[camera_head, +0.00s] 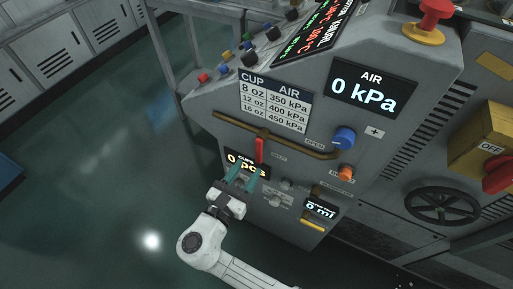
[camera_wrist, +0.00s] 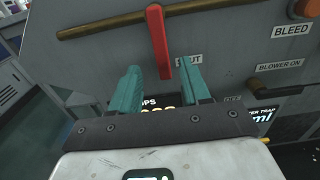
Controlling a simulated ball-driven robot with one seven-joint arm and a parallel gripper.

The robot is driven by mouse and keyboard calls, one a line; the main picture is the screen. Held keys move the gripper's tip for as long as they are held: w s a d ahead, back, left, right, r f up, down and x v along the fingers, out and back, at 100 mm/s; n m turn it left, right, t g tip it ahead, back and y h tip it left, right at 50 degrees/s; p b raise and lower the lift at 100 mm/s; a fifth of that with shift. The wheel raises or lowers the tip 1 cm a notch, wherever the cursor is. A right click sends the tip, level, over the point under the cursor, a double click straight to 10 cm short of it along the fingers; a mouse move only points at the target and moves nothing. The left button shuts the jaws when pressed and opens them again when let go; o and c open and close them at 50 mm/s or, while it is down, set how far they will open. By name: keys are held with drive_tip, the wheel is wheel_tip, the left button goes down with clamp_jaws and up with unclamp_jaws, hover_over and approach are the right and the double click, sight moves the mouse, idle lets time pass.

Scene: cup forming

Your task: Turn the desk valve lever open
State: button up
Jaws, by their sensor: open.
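The red valve lever (camera_head: 260,150) sits on a brass pipe (camera_head: 230,126) across the front of the grey desk (camera_head: 225,97). The lever hangs down, toward the SHUT label; an OPEN label (camera_head: 315,143) is farther right along the pipe. In the wrist view the lever (camera_wrist: 158,42) hangs from the pipe (camera_wrist: 100,27), and its lower end shows between and just beyond my teal fingers. My gripper (camera_wrist: 162,84) is open, with a finger to each side of the lever's lower end. In the head view my gripper (camera_head: 242,174) is just below the lever. I cannot tell whether it touches.
The AIR display (camera_head: 371,89) reads 0 kPa. A blue knob (camera_head: 344,138) and an orange button (camera_head: 345,172) are right of the lever. A red mushroom button (camera_head: 434,12) is above, a handwheel (camera_head: 442,206) at the right. The floor at left is clear.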

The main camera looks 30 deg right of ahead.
sight(258, 154)
drive_tip(key=x, duration=0.7)
drive_tip(key=shift+w+d, duration=0.15)
drive_tip(key=shift+d, duration=0.1)
clamp_jaws()
idle(0.3)
